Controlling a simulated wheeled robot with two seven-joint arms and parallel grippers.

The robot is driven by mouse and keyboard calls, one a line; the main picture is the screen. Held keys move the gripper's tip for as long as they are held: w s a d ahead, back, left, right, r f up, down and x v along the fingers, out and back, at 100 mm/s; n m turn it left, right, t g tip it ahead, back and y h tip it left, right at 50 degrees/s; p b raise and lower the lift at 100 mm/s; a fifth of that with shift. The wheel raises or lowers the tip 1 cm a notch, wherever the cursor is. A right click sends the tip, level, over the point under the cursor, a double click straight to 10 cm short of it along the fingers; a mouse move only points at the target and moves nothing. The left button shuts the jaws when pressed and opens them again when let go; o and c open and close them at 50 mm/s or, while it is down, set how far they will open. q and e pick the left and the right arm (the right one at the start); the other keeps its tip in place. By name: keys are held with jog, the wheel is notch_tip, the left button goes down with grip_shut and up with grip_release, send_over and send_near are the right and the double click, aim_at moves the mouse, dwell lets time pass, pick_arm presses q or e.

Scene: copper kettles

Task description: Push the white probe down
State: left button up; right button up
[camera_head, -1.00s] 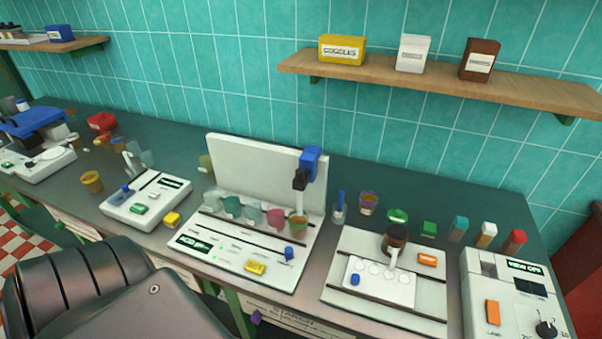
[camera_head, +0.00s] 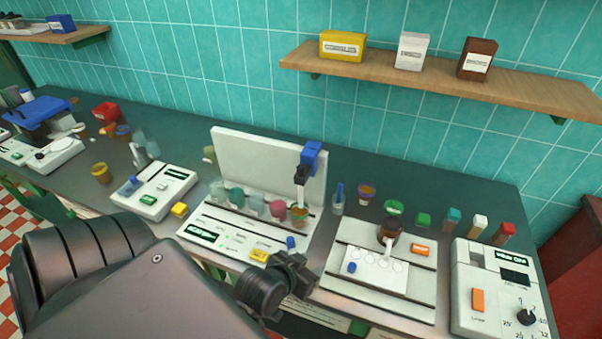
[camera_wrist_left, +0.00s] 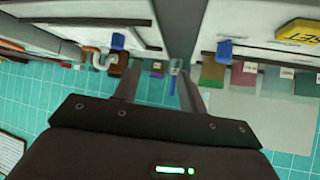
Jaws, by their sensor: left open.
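The white probe (camera_head: 300,194) hangs upright below a black holder on a blue head (camera_head: 310,158), in front of the white back panel of the middle device (camera_head: 256,165). Its lower end is at an orange-brown cup (camera_head: 299,215), the rightmost of a row of cups. My left gripper (camera_head: 292,276) is open and empty at the device's front right corner, nearer to me than the probe and lower in the picture. Its two fingers (camera_wrist_left: 158,80) also show apart in the left wrist view, where I cannot make out the probe. My right gripper is not in view.
A white device with a sample plate (camera_head: 376,271) stands to the right, and a white box with a dial (camera_head: 498,290) beyond it. A small white device (camera_head: 155,189) is at left. A yellow button (camera_head: 259,256) is near the gripper. A wooden shelf (camera_head: 545,90) hangs above.

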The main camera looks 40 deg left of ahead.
pick_arm(q)
jog(key=w+a+r+n+t+y, duration=0.2)
jog(key=w+a+r+t, duration=0.15)
jog(key=r, duration=0.25)
jog(key=n+t+y, duration=0.2)
jog(key=n+y, duration=0.1)
jog(key=y, duration=0.3)
send_near(300, 172)
jog(key=b+x, duration=0.3)
jog(key=x, duration=0.7)
jog(key=shift+f, duration=0.2)
jog(key=shift+w+a+r, duration=0.1)
jog(key=shift+w+a, duration=0.15)
jog(key=shift+w, duration=0.2)
grip_shut()
